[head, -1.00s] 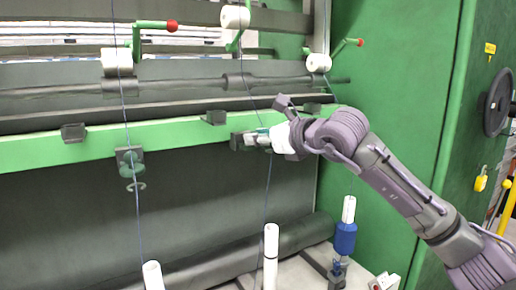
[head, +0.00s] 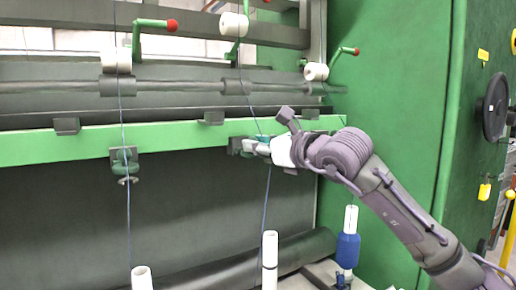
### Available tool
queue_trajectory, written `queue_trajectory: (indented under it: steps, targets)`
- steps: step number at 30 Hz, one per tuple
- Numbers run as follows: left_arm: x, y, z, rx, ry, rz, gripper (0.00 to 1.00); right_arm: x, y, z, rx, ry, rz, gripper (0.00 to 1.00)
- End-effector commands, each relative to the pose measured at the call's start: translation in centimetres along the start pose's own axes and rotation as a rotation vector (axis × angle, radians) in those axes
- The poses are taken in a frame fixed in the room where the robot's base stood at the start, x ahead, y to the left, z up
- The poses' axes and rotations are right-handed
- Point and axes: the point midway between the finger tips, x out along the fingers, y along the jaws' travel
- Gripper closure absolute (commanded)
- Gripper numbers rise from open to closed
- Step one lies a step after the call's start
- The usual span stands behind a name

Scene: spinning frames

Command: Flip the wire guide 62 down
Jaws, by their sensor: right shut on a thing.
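My right gripper (head: 262,146) is at the green rail, shut on a small teal wire guide (head: 264,138). The gripper and its white wrist part hide most of that guide and its dark bracket. A dark blue thread (head: 266,195) runs down past the guide to a white tube below. Another wire guide (head: 125,160) hangs on a dark bracket on the rail at the left, with its ring low and a thread passing it. I cannot read any numbers on the guides. My left gripper is not in view.
The green rail (head: 60,146) crosses the frame. White spools (head: 116,60) and green levers with red knobs (head: 171,25) are above it. White tubes (head: 270,255) and a blue bobbin (head: 348,250) stand below. A green side wall (head: 400,80) bounds the right.

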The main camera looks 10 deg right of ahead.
Motion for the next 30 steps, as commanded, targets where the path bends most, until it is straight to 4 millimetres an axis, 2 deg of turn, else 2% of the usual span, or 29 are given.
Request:
queue_trajectory:
  steps: [13, 14, 18, 26, 30]
  targets:
    - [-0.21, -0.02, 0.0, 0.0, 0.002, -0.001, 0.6, -0.01, 0.08, -0.02, -0.001, -0.003, 0.001, 1.0]
    - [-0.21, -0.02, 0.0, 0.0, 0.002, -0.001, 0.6, 0.0, 0.08, -0.03, -0.001, -0.003, 0.001, 0.71]
    - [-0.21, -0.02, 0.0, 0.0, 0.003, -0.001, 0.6, 0.0, 0.08, -0.05, -0.001, -0.002, 0.001, 0.49]
    - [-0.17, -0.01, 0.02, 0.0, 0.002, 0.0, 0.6, -0.01, 0.07, -0.07, -0.001, -0.002, 0.001, 0.49]
    - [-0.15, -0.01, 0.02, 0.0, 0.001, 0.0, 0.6, -0.79, 0.0, -0.09, -0.001, -0.001, 0.0, 0.49]
